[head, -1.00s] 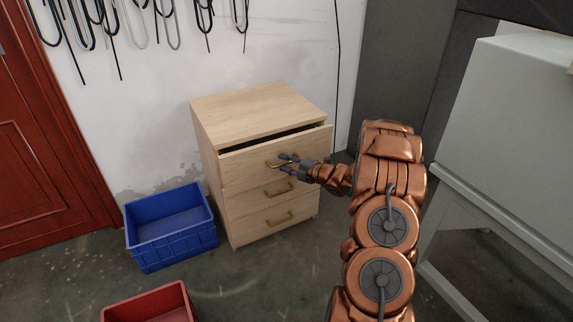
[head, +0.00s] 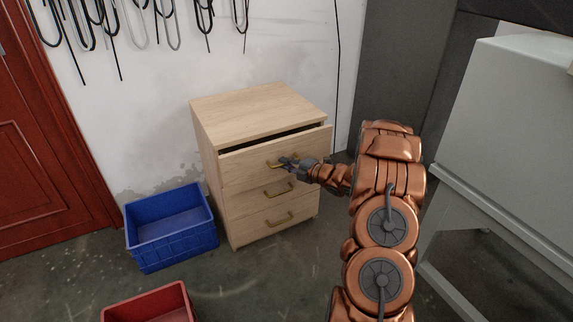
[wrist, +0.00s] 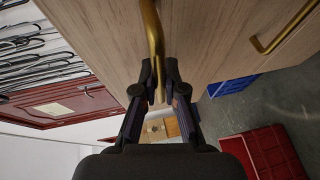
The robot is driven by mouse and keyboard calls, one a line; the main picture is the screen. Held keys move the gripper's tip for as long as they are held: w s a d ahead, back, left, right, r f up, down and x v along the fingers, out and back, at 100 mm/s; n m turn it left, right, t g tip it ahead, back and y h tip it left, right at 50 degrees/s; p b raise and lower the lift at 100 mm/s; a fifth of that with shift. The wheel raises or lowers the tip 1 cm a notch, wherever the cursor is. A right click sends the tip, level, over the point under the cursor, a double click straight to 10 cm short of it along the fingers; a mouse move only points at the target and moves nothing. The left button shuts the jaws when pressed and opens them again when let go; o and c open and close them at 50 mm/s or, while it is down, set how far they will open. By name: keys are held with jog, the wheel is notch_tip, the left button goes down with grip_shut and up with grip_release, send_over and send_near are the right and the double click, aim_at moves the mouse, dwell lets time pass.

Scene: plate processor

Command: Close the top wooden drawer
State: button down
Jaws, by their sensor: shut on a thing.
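The wooden drawer cabinet (head: 262,103) stands against the wall with three drawers. Its top drawer (head: 240,168) is pulled out a little, with a dark gap above its front panel. The two lower drawers look shut. My gripper (head: 287,161) is at the top drawer's brass handle (head: 274,164). In the wrist view my gripper (wrist: 160,75) has its two fingers shut on the brass handle (wrist: 152,35), one finger on each side of the bar. The fingers hide part of the handle.
A blue crate (head: 172,246) stands on the floor left of the cabinet, and a red crate (head: 140,302) lies nearer. A grey cabinet-like machine (head: 510,130) is at the right. A red door (head: 45,150) is at the left.

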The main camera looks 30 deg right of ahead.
jog(key=shift+w+d+p, duration=0.15)
jog(key=shift+w+p, duration=0.1)
jog(key=shift+w, duration=0.85)
jog(key=shift+w+d+p, duration=0.1)
jog(key=shift+w+p, duration=0.15)
jog(key=shift+w, duration=0.8)
jog(key=c, duration=1.2)
grip_release()
jog(key=shift+w, duration=0.1)
jog(key=v, duration=1.2)
jog(key=shift+a, duration=0.1)
